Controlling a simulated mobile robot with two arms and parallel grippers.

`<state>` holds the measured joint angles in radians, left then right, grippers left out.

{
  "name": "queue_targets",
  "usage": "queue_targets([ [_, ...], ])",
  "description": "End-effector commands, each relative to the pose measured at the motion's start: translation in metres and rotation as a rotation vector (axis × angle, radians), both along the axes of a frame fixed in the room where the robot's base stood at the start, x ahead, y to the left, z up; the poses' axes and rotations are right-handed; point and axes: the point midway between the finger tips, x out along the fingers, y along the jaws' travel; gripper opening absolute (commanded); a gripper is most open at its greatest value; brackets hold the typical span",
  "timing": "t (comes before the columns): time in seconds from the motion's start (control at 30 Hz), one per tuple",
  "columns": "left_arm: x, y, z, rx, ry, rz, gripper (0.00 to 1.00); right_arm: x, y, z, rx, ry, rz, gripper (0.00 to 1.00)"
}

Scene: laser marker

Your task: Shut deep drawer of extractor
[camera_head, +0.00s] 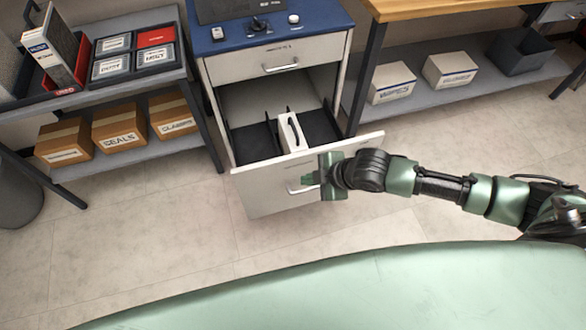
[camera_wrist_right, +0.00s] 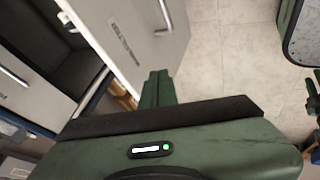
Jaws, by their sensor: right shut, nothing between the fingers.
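The deep drawer of the extractor stands pulled out, its white front (camera_head: 262,192) facing me; the front also shows in the right wrist view (camera_wrist_right: 125,40). Its bar handle (camera_head: 298,190) is partly behind my right gripper (camera_head: 310,178). In the right wrist view the handle (camera_wrist_right: 163,16) is beyond the fingertips (camera_wrist_right: 158,76), which are shut and empty. The fingers are close to the drawer front; I cannot tell whether they touch it. The extractor cabinet (camera_head: 340,75) has a blue top and a shallow upper drawer (camera_head: 270,63), which is shut. My left gripper is out of view.
Inside the deep drawer are black dividers and a white upright item (camera_head: 291,132). A shelf with cardboard boxes (camera_head: 118,124) stands left; a wooden-topped bench (camera_head: 440,8) with white boxes on its lower shelf (camera_head: 410,112) stands right. The floor before the drawer is clear.

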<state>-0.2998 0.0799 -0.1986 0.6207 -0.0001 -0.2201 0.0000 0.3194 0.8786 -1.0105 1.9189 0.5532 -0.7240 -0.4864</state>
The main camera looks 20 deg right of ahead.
Motion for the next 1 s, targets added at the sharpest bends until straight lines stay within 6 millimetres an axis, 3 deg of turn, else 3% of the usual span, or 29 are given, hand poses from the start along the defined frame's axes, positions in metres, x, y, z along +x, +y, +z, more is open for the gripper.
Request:
queue_targets([
  [0.27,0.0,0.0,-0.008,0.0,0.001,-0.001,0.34,0.028,0.025,-0.05,0.002,0.0,-0.002,0.0],
  [0.53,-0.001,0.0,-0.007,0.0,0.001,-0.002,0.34,0.063,0.025,-0.048,-0.001,-0.003,-0.002,0.0],
  [1.0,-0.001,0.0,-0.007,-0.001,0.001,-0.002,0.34,0.068,0.025,-0.048,0.0,-0.001,-0.001,0.0],
])
